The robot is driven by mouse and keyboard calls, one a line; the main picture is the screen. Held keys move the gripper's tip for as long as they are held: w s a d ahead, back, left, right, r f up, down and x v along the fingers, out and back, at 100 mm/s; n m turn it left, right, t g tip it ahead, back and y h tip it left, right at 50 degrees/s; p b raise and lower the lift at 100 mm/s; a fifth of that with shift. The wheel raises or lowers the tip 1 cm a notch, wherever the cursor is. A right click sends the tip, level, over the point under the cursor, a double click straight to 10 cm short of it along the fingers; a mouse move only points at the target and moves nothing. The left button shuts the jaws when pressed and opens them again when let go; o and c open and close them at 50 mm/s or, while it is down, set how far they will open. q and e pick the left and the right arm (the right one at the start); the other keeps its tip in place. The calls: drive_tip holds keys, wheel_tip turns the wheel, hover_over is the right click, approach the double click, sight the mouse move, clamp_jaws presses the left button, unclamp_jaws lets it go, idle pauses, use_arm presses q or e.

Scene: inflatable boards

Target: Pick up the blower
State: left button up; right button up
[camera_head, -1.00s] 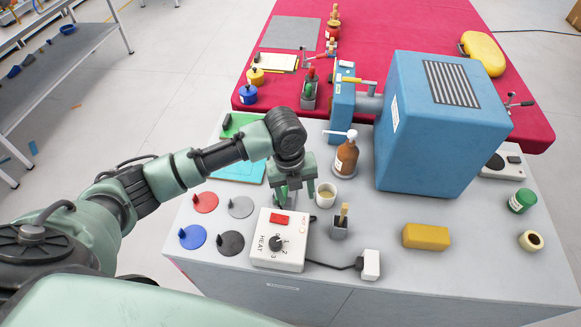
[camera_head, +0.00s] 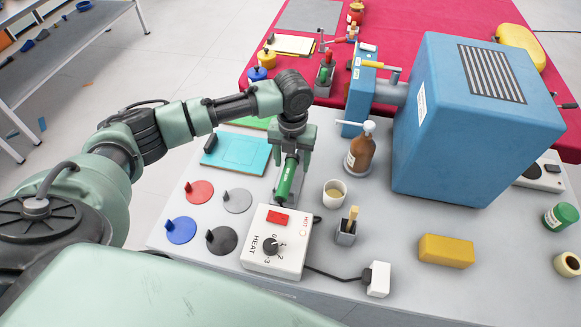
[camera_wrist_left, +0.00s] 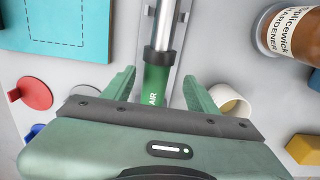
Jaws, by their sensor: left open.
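The blower (camera_head: 286,180) is a green cylinder beside the heat control box on the grey bench. In the left wrist view it shows as a green body with "AIR" lettering (camera_wrist_left: 154,88), a black collar and a metal tube. My left gripper (camera_head: 292,168) is over it, pointing down, with its fingers open. In the wrist view the two green fingers (camera_wrist_left: 160,90) stand on either side of the green body, with a gap visible at each side. The blower's lower end is hidden behind the gripper's palm in that view. My right gripper is in neither view.
The white heat box (camera_head: 277,243) stands just in front of the blower. A small cup (camera_head: 334,193) and a brown bottle (camera_head: 361,150) stand to the right, near the large blue machine (camera_head: 470,120). Coloured discs (camera_head: 181,230) and a teal pad (camera_head: 237,153) lie to the left.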

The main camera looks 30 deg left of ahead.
sight(290, 164)
use_arm(q)
drive_tip(key=shift+s+a+f+p, duration=0.15)
drive_tip(key=shift+f+p, duration=0.15)
drive_tip(key=shift+f, duration=0.85)
drive_tip(key=shift+s+a+f+p, duration=0.15)
drive_tip(key=shift+f+p, duration=0.15)
drive_tip(key=shift+f, duration=0.8)
drive_tip(key=shift+d, duration=0.1)
clamp_jaws()
drive_tip(key=shift+r, duration=0.1)
